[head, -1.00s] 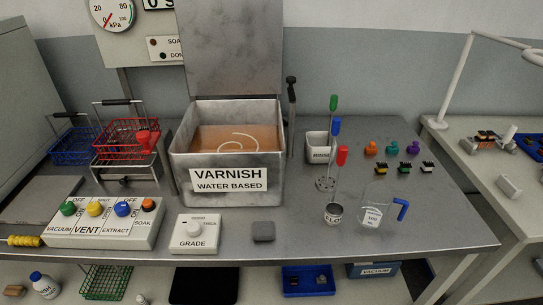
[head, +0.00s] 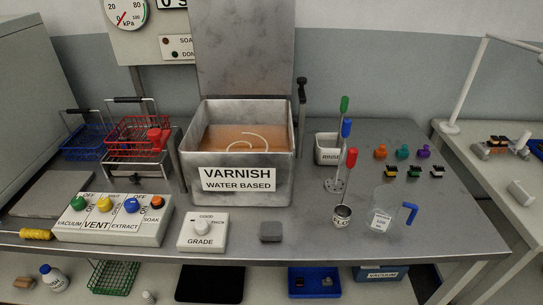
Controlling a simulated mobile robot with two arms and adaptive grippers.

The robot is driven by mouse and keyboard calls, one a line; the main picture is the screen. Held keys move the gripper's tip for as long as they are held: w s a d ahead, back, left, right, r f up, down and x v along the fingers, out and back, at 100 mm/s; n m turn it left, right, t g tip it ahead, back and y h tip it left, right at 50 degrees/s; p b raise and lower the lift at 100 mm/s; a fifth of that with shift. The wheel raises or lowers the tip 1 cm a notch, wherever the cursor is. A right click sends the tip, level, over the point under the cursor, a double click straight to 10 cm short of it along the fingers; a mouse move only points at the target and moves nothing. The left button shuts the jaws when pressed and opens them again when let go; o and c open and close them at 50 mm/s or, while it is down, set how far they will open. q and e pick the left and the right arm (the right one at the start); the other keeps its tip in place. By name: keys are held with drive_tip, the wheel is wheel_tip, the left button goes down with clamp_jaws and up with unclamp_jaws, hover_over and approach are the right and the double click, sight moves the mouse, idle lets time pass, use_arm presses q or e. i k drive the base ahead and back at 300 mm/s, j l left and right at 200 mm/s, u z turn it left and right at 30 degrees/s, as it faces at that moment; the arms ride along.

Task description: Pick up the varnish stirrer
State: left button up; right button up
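Three long-handled tools stand right of the varnish tank (head: 235,185): one with a green handle (head: 344,104), one with a blue handle (head: 346,127) and one with a red handle (head: 351,157). A dark-handled upright piece (head: 301,95) is at the tank's right rear corner. No label shows which is the varnish stirrer. The open tank holds orange-brown liquid with a pale curved streak (head: 255,140). Neither gripper is in view.
A rinse pot (head: 327,155), a clear blue-handled jug (head: 384,220) and several small coloured connectors (head: 402,152) are on the right. Bare bench (head: 440,215) lies far right.

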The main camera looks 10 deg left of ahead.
sight(334, 186)
drive_tip(key=j, duration=1.55)
